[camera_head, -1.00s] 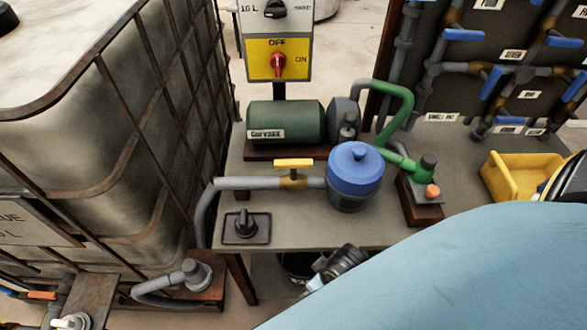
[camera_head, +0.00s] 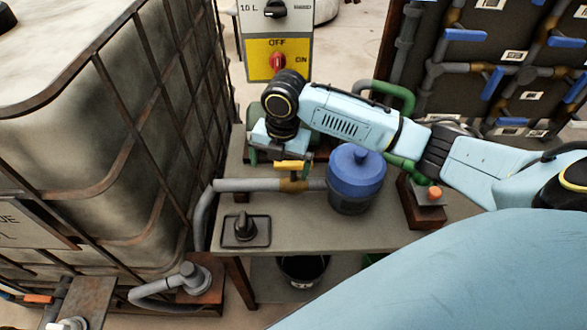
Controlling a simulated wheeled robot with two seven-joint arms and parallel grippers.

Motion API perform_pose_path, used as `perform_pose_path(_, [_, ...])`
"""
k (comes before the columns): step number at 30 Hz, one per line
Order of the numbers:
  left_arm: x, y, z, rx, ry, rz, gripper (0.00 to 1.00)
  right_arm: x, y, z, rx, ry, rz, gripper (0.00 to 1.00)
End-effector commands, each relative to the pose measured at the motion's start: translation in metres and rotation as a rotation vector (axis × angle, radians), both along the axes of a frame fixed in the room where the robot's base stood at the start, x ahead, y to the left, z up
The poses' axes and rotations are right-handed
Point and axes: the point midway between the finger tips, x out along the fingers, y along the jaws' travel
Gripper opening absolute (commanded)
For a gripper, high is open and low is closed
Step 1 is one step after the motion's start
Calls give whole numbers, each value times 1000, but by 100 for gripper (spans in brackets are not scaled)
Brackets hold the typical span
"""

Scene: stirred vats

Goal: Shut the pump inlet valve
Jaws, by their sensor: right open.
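The valve with the yellow handle (camera_head: 290,165) sits on the grey pipe (camera_head: 245,185) left of the blue-lidded pot (camera_head: 356,172). Its handle lies roughly along the pipe. I take it to be the pump inlet valve; no label on it is readable. My right gripper (camera_head: 277,157) is open and points down just behind and above the handle. I cannot tell whether it touches the handle. My right arm hides most of the green pump behind. My left gripper is out of view.
A caged tank (camera_head: 100,150) stands at the left. A switch box (camera_head: 278,55) with a red knob is behind my gripper. A black knob plate (camera_head: 246,229) lies on the bench front. A green pipe (camera_head: 398,95) rises behind my arm. A black bucket (camera_head: 303,270) is below.

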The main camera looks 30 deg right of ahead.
Motion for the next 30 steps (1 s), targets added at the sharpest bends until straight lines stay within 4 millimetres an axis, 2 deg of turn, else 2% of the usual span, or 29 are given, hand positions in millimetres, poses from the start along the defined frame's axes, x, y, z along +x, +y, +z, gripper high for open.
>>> perform_pose_path(1, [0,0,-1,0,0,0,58,10,-16,17,-28,2,67,100])
perform_pose_path(6, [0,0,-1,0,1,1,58,21,-45,48,-68,35,236,100])
perform_pose_path(11, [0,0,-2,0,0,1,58,22,-53,55,-73,49,292,100])
perform_pose_path(16, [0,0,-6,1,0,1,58,22,-53,33,-73,51,295,100])
perform_pose_path(22, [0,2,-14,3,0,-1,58,21,-53,-11,-73,52,293,100])
perform_pose_path(30, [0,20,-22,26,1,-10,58,22,-53,-59,-73,49,293,100])
